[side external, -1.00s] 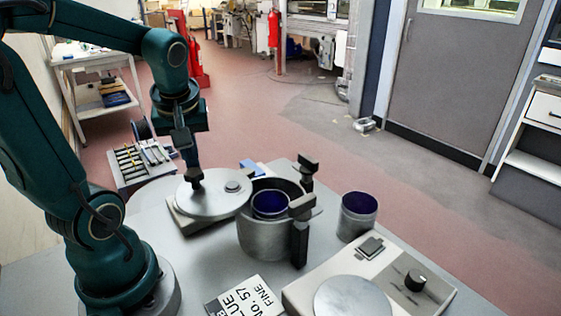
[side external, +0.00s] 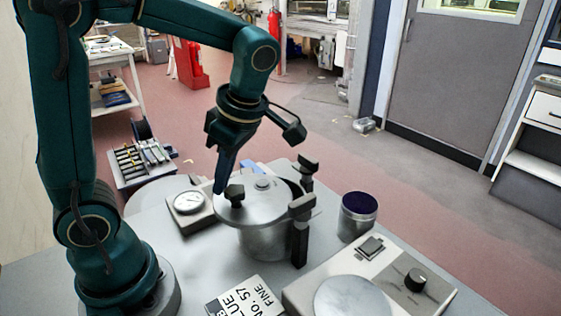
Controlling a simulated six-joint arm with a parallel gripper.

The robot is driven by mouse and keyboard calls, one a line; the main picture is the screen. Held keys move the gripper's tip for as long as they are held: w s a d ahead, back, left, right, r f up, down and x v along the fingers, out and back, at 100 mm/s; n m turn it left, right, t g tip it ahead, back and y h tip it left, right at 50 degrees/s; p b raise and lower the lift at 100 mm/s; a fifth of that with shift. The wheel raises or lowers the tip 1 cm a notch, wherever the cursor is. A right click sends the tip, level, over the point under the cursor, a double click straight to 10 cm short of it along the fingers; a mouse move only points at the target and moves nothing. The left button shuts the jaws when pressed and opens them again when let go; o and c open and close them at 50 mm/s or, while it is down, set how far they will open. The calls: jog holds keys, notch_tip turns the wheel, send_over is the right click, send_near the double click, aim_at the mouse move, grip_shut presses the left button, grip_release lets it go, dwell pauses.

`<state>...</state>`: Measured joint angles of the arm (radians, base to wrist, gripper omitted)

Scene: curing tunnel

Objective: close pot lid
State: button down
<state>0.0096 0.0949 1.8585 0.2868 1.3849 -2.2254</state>
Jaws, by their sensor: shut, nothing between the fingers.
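A dark crescent shows between the lid and the pot's far right rim; I cannot tell if the lid is fully seated. A black knob (side external: 235,194) stands near the lid's left edge, and a small round metal cap sits farther back on the lid. My gripper (side external: 220,187) is shut and empty, pointing down just left of the knob; I cannot tell whether it touches the knob or lid.
Black clamps (side external: 301,207) stand at the pot's right side. A metal cup of dark blue (side external: 358,215) is farther right. A dial gauge box (side external: 189,206) is left of the pot. A control box (side external: 370,284) and a label card (side external: 246,298) are in front.

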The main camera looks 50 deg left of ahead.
aim_at(244, 187)
jog(key=shift+w+d+n, duration=0.55)
jog(key=shift+d+n, duration=0.05)
jog(key=shift+n, duration=0.3)
jog(key=shift+w+d, duration=0.65)
jog(key=shift+w, duration=0.4)
